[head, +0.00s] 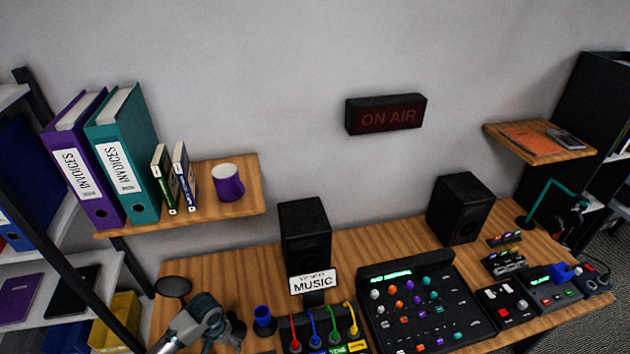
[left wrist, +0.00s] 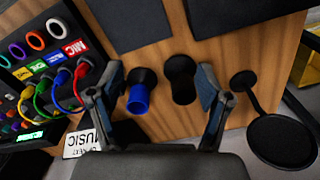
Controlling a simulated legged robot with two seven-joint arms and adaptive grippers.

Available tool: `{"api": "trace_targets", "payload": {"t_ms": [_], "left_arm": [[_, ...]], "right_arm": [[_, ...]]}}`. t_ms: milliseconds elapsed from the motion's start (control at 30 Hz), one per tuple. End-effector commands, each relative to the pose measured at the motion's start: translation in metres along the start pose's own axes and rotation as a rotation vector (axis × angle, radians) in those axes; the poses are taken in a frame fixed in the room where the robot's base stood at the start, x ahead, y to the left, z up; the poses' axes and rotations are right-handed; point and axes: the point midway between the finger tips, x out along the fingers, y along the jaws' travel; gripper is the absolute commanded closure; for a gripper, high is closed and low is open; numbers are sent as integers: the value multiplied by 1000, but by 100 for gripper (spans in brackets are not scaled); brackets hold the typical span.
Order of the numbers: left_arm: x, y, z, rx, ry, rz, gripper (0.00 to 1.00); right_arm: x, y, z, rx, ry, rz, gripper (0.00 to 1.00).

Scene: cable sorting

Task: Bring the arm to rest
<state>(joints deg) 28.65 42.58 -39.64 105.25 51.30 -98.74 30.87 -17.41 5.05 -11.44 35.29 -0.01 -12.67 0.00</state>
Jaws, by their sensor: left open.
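My left gripper (head: 232,328) is over the front left of the wooden desk in the head view. In the left wrist view its two fingers (left wrist: 160,88) are spread apart, with nothing held between them. Beyond the gap are a blue cylindrical piece (left wrist: 138,99) in a dark round holder and an empty-looking dark holder (left wrist: 182,78). The blue piece (head: 263,314) stands just right of the gripper in the head view. Red, blue, green and yellow cables (left wrist: 62,88) arch at a black patch box. My right gripper is not in view.
A black speaker (head: 305,232) and a MUSIC sign (head: 313,283) stand behind the patch box. A mixer panel (head: 425,305) fills the desk's middle. A round black disc (head: 174,287) is at the left edge. A shelf with binders and a purple mug (head: 228,187) hangs above.

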Motion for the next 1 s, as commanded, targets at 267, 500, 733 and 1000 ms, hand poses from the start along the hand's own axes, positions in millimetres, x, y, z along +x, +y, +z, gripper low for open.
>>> {"api": "trace_targets", "payload": {"t_ms": [267, 500, 733, 1000], "left_arm": [[17, 34, 14, 73, 39, 34, 22], [32, 76, 37, 147, 106, 82, 22], [42, 114, 73, 180, 208, 127, 22], [41, 117, 123, 121, 301, 94, 22]], "right_arm": [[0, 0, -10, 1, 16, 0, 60], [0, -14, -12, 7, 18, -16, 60], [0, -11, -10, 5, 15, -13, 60], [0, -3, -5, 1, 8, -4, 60]]}}
